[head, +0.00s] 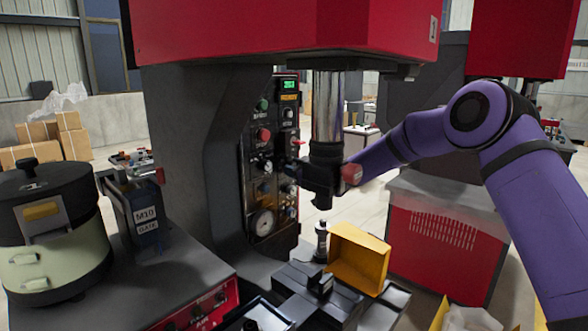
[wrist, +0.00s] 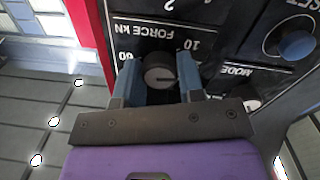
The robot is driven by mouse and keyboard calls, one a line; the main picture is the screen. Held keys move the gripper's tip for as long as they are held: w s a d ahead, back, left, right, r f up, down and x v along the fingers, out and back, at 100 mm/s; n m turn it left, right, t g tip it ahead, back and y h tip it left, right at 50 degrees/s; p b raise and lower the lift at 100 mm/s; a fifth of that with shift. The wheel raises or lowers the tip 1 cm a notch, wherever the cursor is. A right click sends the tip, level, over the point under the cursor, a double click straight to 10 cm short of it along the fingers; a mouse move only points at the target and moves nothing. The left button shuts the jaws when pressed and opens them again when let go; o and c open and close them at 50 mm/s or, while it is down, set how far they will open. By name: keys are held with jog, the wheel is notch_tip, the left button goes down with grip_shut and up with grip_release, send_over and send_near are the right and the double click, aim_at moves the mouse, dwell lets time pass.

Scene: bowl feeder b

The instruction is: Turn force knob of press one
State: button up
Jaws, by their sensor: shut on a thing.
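The press (head: 270,25) stands in the head view with a red head, a grey column and a silver ram (head: 327,105). Its black control panel (head: 250,165) carries several knobs, a gauge and a green display. In the wrist view the force knob (wrist: 160,70) is dark and round, with a pointer line, beside the label "FORCE kN" and scale numbers. My gripper (wrist: 159,80) has its blue fingers on both sides of this knob and is shut on it.
In the wrist view a blue knob (wrist: 297,45) sits to the right, near "RESET" and "MODE" lettering. In the head view a yellow bin (head: 358,258) stands below the ram. A round bowl feeder (head: 50,240) is at left, and a second red press (head: 520,38) is at right.

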jog(key=m, duration=0.9)
jog(key=m+g, duration=0.1)
jog(key=m, duration=0.8)
jog(key=shift+f+y, duration=0.1)
jog(key=shift+y, duration=0.3)
jog(key=shift+m, duration=0.4)
jog(key=o, duration=0.9)
jog(key=shift+d, duration=0.1)
jog(key=v, duration=1)
jog(key=shift+s+d, duration=0.2)
jog(key=shift+d, duration=0.1)
